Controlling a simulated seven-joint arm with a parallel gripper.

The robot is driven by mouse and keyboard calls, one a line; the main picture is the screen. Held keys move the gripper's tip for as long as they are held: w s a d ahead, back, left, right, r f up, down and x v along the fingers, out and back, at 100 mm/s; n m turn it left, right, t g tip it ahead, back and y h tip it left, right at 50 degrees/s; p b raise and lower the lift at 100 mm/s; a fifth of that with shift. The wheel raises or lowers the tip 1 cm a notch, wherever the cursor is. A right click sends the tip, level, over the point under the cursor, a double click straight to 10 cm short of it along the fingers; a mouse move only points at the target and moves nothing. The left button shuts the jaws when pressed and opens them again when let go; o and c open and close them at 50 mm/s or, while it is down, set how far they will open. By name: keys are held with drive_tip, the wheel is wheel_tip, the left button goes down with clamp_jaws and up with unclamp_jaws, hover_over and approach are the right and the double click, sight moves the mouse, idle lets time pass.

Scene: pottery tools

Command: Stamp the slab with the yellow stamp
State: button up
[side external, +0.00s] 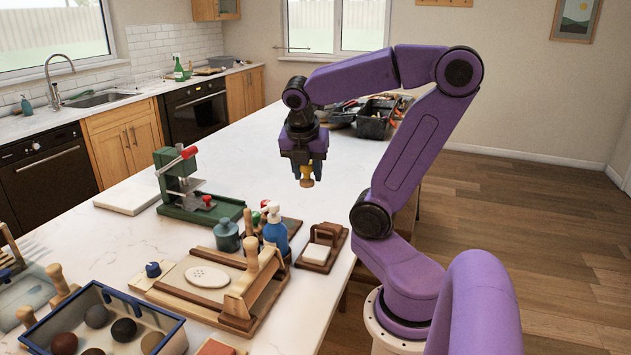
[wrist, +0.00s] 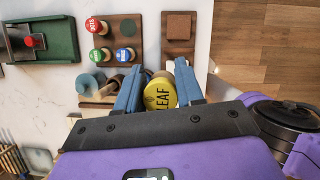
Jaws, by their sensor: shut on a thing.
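My gripper (side external: 305,165) is shut on the yellow stamp (side external: 306,175) and holds it in the air above the right part of the table. In the wrist view the yellow stamp (wrist: 160,94) sits between the two blue fingers (wrist: 158,88), its round top reading "LEAF". A pale oval slab (side external: 207,277) with small dark marks lies on a wooden board (side external: 175,291) at the front of the table. My gripper is up and well behind the slab, apart from it. The slab does not show clearly in the wrist view.
A stamp rack (wrist: 128,57) holds red, green and blue stamps. A green press (side external: 185,190) stands behind; a blue-rimmed bin (side external: 100,290) is front left.

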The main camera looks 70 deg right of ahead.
drive_tip(key=w+a, duration=0.7)
drive_tip(key=w, duration=0.1)
drive_tip(key=n, duration=0.1)
hover_over(218, 270)
drive_tip(key=a, duration=0.1)
drive_tip(key=shift+s+a+f, duration=0.15)
drive_tip(key=shift+f, duration=3.75)
drive_tip(key=shift+s+a+f, duration=0.1)
drive_tip(key=shift+f, duration=3.75)
drive_tip(key=shift+f, duration=0.6)
drive_tip(key=shift+r, duration=0.1)
drive_tip(key=shift+r, duration=2.95)
drive_tip(key=shift+r, duration=0.1)
